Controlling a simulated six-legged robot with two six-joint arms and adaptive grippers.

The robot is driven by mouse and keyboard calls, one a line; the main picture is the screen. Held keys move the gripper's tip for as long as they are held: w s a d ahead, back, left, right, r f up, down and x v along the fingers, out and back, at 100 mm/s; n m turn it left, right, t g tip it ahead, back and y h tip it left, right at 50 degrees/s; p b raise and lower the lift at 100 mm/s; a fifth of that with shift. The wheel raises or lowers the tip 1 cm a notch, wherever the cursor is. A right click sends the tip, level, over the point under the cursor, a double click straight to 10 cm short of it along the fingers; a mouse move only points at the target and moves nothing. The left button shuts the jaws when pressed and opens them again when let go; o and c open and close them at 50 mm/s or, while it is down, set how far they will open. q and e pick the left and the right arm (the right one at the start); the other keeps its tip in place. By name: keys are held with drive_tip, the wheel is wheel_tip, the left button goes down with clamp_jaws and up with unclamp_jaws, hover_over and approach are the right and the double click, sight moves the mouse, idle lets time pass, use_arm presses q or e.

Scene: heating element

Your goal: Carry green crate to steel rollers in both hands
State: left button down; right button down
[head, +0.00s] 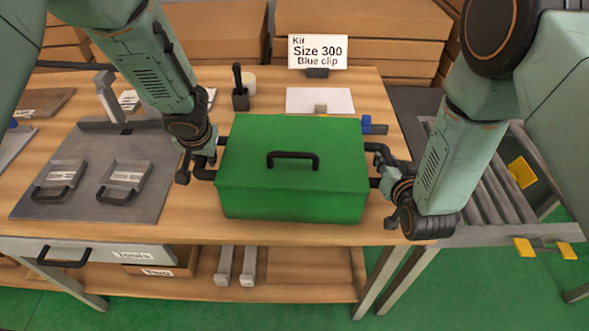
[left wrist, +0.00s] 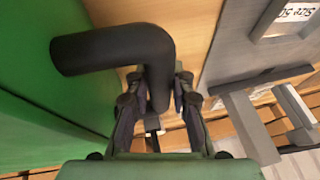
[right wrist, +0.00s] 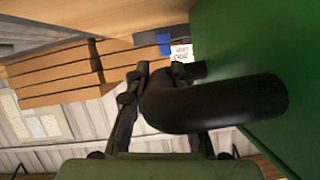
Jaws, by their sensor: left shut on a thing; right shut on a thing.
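The green crate (head: 292,190) is a closed box with a black handle on its lid and black side handles. In the head view it is at the middle of the wooden table, near the front edge. My left gripper (head: 204,166) is shut on its left side handle, whose black bar (left wrist: 115,48) shows between the fingers in the left wrist view. My right gripper (head: 385,180) is shut on its right side handle, also seen in the right wrist view (right wrist: 215,105). The steel rollers (head: 485,190) are at the right, partly hidden by my right arm. I cannot tell whether the crate touches the table.
The wooden table (head: 190,232) bears a grey plate (head: 150,205) with two handled blocks at the left. Behind the crate stand a sign (head: 317,52), a white sheet (head: 320,99) and a black holder (head: 240,100). Yellow parts (head: 522,172) sit on the roller stand.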

use_arm(q)
drive_tip(key=shift+w+r, duration=0.2)
drive_tip(key=shift+w, duration=0.05)
use_arm(e)
drive_tip(key=shift+w+r, duration=0.25)
